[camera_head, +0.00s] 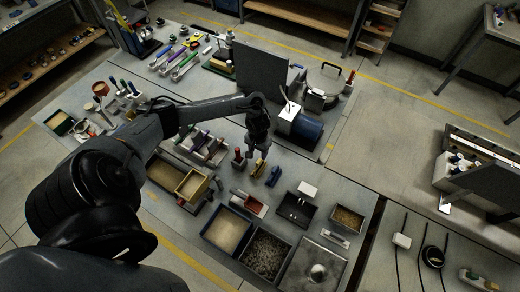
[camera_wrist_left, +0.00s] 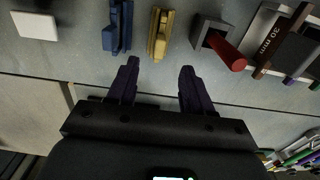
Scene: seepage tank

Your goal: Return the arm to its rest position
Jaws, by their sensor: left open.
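My left arm (camera_head: 180,118) comes in from the left and reaches over the middle of the table. My left gripper (camera_head: 257,154) points down above the table; it also shows in the left wrist view (camera_wrist_left: 158,68). Its two dark fingers are spread apart with nothing between them. A brass-coloured block (camera_wrist_left: 160,34) lies just beyond the fingertips, with a blue block (camera_wrist_left: 118,27) to its left. A grey block with a red handle (camera_wrist_left: 226,50) is to its right. The gripper appears apart from all of them. My right gripper is not in view.
Trays of sand (camera_head: 228,229) and gravel (camera_head: 264,256) stand at the table's front. A dark upright panel (camera_head: 261,70) and a blue cylinder (camera_head: 307,133) stand behind the gripper. A brown bar marked 30 mm (camera_wrist_left: 281,40) lies to the right in the wrist view.

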